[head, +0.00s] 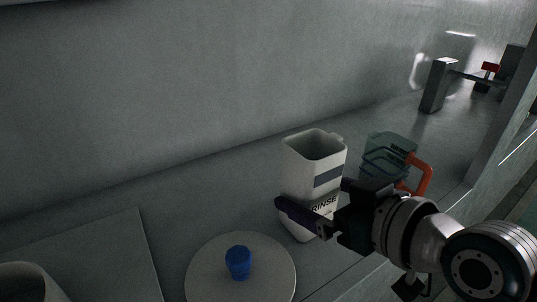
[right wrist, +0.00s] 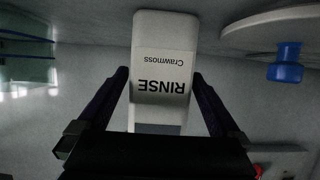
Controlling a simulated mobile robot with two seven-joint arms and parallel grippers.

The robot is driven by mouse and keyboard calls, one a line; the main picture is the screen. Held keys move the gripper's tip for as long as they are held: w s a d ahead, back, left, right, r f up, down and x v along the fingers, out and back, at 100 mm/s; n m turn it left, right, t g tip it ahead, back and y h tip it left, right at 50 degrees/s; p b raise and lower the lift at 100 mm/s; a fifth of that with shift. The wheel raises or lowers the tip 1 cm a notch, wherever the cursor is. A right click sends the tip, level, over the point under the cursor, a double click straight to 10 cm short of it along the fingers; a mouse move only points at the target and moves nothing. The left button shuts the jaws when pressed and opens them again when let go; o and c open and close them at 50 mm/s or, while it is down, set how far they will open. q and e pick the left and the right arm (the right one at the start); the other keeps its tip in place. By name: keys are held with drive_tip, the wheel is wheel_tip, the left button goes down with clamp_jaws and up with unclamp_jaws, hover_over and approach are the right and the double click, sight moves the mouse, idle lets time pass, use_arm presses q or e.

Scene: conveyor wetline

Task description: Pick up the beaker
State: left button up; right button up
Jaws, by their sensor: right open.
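A white, square-sided, open-topped beaker (head: 299,173) with a grey band and the word RINSE stands upright on the grey counter. Its label also reads Crawmoss in the right wrist view, where the beaker (right wrist: 163,50) appears upside down. My right gripper (head: 317,194) is open at the beaker's near side, its fingers spread to either side of it. In the right wrist view the gripper (right wrist: 160,76) frames the lower part of the beaker, with narrow gaps beside the fingers. The gripper hides part of the beaker's lower front in the head view. My left gripper is not in view.
A clear container with a red handle (head: 420,178) stands close to the right of the beaker. A round pale disc (head: 212,270) bearing a small blue piece (head: 238,263) lies at front left. A wall (head: 150,95) runs behind.

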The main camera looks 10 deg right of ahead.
drive_tip(key=shift+x, duration=0.8)
drive_tip(key=shift+r, duration=0.1)
clamp_jaws()
